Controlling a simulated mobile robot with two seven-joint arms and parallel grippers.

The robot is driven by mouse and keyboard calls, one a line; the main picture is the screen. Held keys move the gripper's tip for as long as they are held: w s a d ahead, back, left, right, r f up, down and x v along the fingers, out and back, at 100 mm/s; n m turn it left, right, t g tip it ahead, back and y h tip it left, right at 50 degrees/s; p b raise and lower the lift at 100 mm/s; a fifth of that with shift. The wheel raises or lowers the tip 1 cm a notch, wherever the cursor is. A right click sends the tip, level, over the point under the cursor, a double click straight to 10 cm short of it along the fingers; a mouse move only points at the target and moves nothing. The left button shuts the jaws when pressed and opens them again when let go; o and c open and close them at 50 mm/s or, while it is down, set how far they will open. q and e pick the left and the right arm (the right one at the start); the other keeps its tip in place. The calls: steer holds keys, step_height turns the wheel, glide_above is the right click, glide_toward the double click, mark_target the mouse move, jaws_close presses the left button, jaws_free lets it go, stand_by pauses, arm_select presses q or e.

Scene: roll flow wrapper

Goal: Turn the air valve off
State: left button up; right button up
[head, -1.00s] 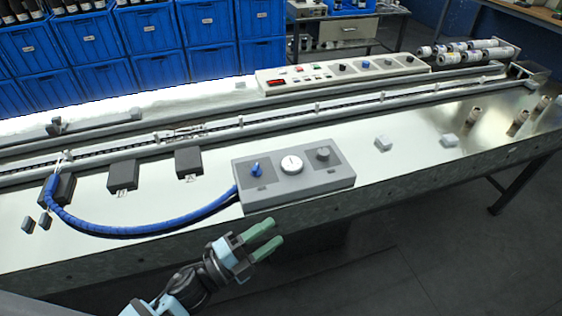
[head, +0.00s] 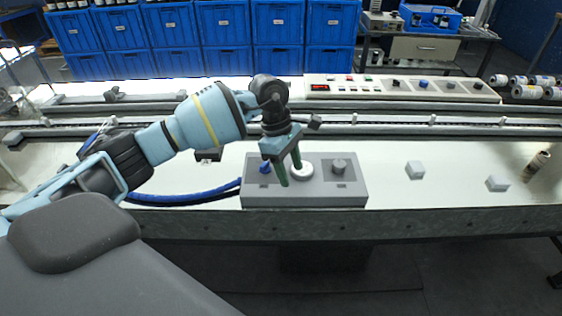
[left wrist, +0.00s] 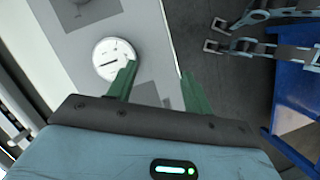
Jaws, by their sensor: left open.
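The air valve (head: 265,168) is a small blue knob on the left of a grey panel box (head: 305,200), partly hidden by my left gripper. A round white gauge (head: 302,170) sits in the middle of the box. My left gripper (head: 290,173) is open and empty, its green fingers pointing down in front of the box top, just right of the blue knob in the picture. In the left wrist view the gauge (left wrist: 108,60) shows beside the open fingers (left wrist: 159,70); the blue knob cannot be made out there. My right gripper is not in view.
A grey knob (head: 339,166) is on the box's right. A blue hose (head: 190,198) runs to the box's left. Light blocks (head: 414,169) stand on the table to the right. A control panel (head: 400,88) and rails lie behind. Blue crates (head: 226,45) stand at the back.

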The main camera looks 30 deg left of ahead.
mark_target(264, 163)
arm_select(q)
steer(key=a+r+y, duration=0.1)
steer(key=a, duration=0.1)
steer(key=w+a+r+y, duration=0.1)
steer(key=a+r, duration=0.1)
steer(key=a, duration=0.1)
steer(key=a+r+y, duration=0.1)
steer(key=a, duration=0.2)
steer(key=shift+w+a+r, duration=0.15)
steer(key=shift+w+r, duration=0.1)
steer(key=shift+w, duration=0.05)
steer(key=shift+w+a+r+y, duration=0.1)
steer(key=shift+a+r+y, duration=0.1)
steer(key=shift+r+y, duration=0.1)
steer(key=shift+f, duration=3.95)
steer(key=c, duration=1)
